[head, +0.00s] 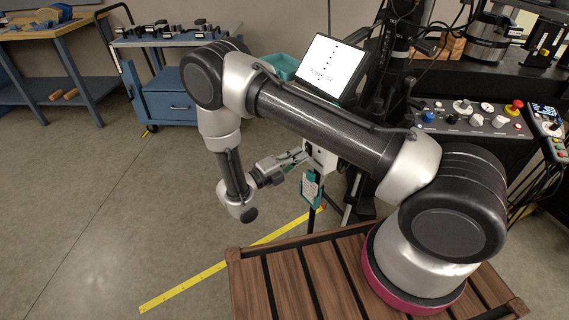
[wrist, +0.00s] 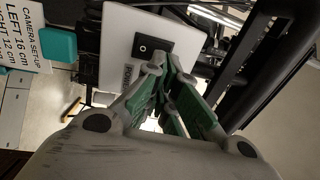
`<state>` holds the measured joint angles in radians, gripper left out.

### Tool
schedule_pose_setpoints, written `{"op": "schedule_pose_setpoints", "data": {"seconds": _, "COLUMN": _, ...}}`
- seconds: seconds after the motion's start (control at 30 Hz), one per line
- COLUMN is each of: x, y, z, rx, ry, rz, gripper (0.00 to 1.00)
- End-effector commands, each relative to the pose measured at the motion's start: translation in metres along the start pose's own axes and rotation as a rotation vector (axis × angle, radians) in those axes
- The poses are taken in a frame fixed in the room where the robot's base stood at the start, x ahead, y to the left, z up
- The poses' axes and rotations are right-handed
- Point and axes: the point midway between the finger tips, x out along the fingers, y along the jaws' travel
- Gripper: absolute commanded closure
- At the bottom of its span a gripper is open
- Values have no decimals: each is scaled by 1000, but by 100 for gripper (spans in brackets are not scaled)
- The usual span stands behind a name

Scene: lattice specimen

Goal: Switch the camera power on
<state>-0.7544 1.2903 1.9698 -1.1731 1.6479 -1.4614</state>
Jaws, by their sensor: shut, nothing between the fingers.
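The camera power switch is a black rocker (wrist: 150,47) on a dark plate, set in a white box (wrist: 125,35) marked with partly hidden "POWER" lettering in the wrist view. In the head view the white box (head: 321,157) stands just right of my gripper (head: 303,154). My gripper (wrist: 166,62) is shut and empty, its green-padded fingers pointing at the box. In the wrist view the fingertips appear just right of and below the rocker. I cannot tell whether they touch it or which way it is set.
A white card (wrist: 22,38) reading "CAMERA SET-UP" hangs beside the box with a teal piece (wrist: 58,43). Dark frame bars (wrist: 255,65) run close on the right. A tilted screen (head: 331,68) and a control panel (head: 470,117) stand behind. The floor at left is clear.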

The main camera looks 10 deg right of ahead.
Motion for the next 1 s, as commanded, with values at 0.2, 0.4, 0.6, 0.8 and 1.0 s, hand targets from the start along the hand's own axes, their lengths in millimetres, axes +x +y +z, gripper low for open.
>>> {"op": "schedule_pose_setpoints", "data": {"seconds": 0.2, "x": 17, "y": 0, "z": 0, "rx": 0, "ry": 1, "rz": 0, "gripper": 100}}
{"op": "schedule_pose_setpoints", "data": {"seconds": 0.4, "x": 18, "y": 0, "z": 0, "rx": 1, "ry": 0, "rz": 0, "gripper": 100}}
{"op": "schedule_pose_setpoints", "data": {"seconds": 0.6, "x": 19, "y": -1, "z": 0, "rx": 1, "ry": 0, "rz": 7, "gripper": 100}}
{"op": "schedule_pose_setpoints", "data": {"seconds": 0.8, "x": 24, "y": -2, "z": 0, "rx": 0, "ry": 0, "rz": 62, "gripper": 100}}
{"op": "schedule_pose_setpoints", "data": {"seconds": 1.0, "x": 24, "y": -2, "z": 0, "rx": 1, "ry": 0, "rz": 61, "gripper": 100}}
